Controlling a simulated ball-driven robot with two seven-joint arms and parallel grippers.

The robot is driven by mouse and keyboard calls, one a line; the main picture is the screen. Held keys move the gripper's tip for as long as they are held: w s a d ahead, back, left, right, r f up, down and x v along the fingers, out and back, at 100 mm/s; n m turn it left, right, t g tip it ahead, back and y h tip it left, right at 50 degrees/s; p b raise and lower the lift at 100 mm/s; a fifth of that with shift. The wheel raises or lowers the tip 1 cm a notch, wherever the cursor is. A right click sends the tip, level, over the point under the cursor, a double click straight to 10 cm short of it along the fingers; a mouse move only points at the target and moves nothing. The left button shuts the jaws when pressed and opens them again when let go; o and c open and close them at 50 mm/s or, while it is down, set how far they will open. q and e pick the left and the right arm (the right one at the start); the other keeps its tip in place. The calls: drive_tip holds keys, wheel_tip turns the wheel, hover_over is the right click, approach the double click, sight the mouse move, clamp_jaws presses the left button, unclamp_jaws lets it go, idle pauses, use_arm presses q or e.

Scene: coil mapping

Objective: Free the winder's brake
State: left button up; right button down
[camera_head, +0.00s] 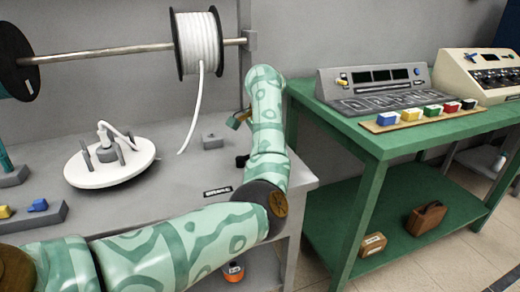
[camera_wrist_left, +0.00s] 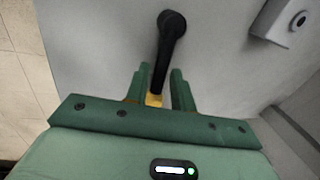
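My right gripper is out of view.
A grey bench (camera_head: 195,165) holds a white round plate (camera_head: 110,168) with a clamp. A green table (camera_head: 370,135) with a console (camera_head: 375,85) and coloured blocks stands to the right. A grey bracket (camera_wrist_left: 290,22) is right of the lever in the wrist view.

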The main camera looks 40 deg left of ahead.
use_arm(q)
drive_tip(key=shift+o, duration=0.6)
drive_tip(key=shift+r, duration=0.1)
